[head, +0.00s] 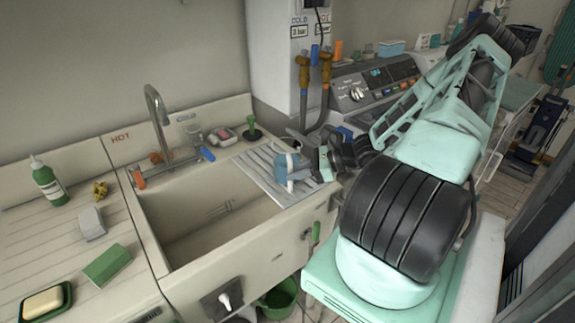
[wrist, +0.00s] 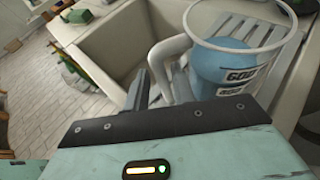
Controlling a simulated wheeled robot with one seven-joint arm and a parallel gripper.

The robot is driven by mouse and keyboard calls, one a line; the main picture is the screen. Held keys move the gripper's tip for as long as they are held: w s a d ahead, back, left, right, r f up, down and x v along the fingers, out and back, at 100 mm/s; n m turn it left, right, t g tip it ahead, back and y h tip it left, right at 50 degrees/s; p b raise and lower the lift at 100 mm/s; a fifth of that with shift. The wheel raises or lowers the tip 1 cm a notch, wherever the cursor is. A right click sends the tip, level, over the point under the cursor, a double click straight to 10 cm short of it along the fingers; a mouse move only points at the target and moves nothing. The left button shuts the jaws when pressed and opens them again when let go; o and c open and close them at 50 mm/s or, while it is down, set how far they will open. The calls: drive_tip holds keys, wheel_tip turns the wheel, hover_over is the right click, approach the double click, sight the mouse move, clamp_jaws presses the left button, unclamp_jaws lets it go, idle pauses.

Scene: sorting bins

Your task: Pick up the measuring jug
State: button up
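The measuring jug (head: 283,166) is clear with blue in its lower part and a white handle. It stands on the ribbed draining area right of the sink. In the wrist view the jug (wrist: 245,60) fills the upper right, with its rim toward the camera and its handle curving down on the left. My gripper (head: 322,163) is close to the jug on its right side in the head view. In the wrist view dark fingers of my gripper (wrist: 142,88) show just left of the handle. I cannot tell whether they touch it or how far apart they are.
The sink basin (head: 215,215) lies left of the jug, with a tap (head: 158,115) behind it. A green plunger-like item (head: 252,130) and a soap dish (head: 222,137) stand at the back. A control panel (head: 375,85) and pipes are behind my arm. A green bucket (head: 280,298) is below.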

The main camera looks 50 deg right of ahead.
drive_tip(key=shift+p+x, duration=0.55)
drive_tip(key=shift+x, duration=1.45)
drive_tip(key=shift+c, duration=0.4)
clamp_jaws()
drive_tip(key=shift+r, duration=0.1)
drive_tip(key=shift+r, duration=0.1)
